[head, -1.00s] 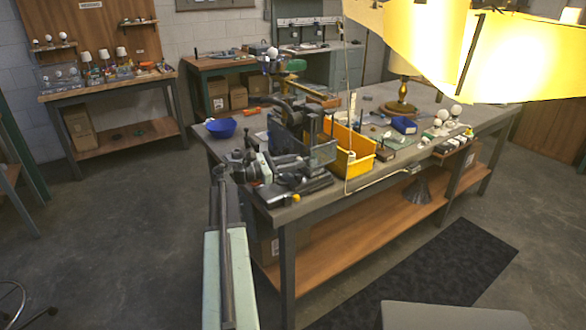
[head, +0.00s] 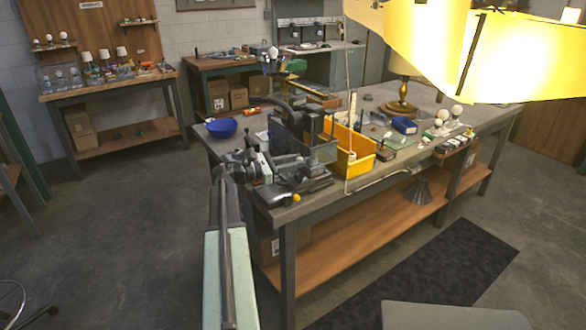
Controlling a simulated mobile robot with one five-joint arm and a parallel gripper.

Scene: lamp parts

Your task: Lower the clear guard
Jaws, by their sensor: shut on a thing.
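The clear guard (head: 323,155) is a see-through, grey-tinted panel at the front of a dark bench machine (head: 296,125), near the left end of the workbench. My arm reaches in from the lower left, and my gripper (head: 292,163) is at the left side of the guard, shut on its edge. The fingertips are small and dark against the machine, so the exact contact is hard to make out. The machine's dark base (head: 300,188) lies below the guard.
A yellow bin (head: 352,160) stands just right of the machine on the workbench (head: 290,212). A blue bowl (head: 221,128) sits at the bench's left corner. A lit yellow lampshade (head: 520,55) fills the upper right. Open floor lies left of the bench.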

